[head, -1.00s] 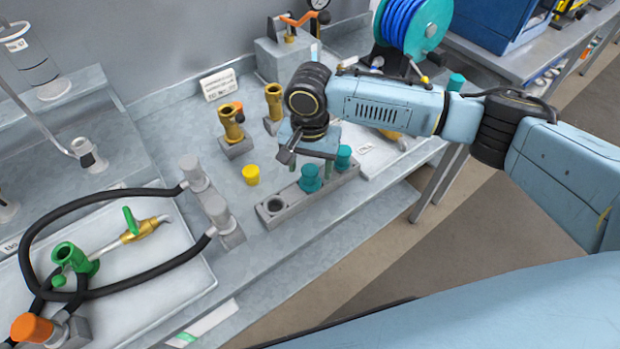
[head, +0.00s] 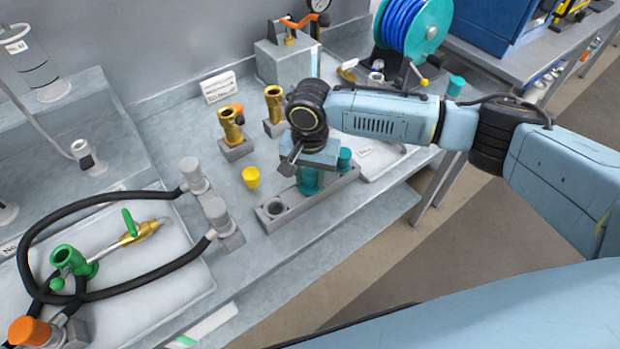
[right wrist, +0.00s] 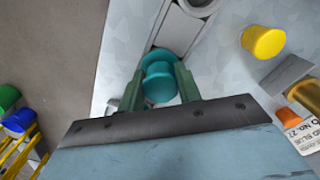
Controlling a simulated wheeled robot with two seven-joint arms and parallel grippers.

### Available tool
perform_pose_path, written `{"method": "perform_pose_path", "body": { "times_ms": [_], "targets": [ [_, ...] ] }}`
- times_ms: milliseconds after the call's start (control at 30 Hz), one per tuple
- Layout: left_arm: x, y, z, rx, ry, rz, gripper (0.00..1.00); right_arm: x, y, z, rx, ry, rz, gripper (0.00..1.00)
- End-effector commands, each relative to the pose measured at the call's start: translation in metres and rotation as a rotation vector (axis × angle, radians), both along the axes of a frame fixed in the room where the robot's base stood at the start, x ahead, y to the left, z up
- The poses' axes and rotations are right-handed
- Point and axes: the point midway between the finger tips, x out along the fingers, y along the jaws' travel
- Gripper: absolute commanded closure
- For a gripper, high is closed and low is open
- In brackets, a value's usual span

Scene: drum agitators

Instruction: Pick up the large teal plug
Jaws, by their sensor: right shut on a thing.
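The large teal plug (head: 308,184) stands in the middle hole of a grey rack (head: 290,214). My right gripper (head: 310,180) reaches down over it and is shut on it. In the right wrist view the plug's round teal top (right wrist: 160,82) sits between the two green fingers, with a wider teal disc beyond it. The plug still appears seated in the rack. A second teal plug (head: 344,158) stands in the rack just to the right, partly hidden by my gripper. My left gripper is out of view.
The rack's left hole is empty. A yellow plug (head: 251,177) stands left of the rack. Brass fittings (head: 231,126) stand behind it. A white tray (head: 375,155) lies right of the rack.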

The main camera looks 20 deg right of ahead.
Motion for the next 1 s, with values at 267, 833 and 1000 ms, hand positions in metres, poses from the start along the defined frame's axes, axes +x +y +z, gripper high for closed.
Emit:
{"method": "perform_pose_path", "body": {
  "times_ms": [267,833,1000],
  "targets": [
    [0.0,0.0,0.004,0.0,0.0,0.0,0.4,0.001,0.0,0.028,0.002,-0.003,0.0,0.9],
    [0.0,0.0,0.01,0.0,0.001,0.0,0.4,0.0,0.0,0.101,0.001,-0.001,-0.001,0.9],
    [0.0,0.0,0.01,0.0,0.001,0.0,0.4,0.0,0.0,0.101,0.001,-0.001,-0.001,0.9]
  ]
}}
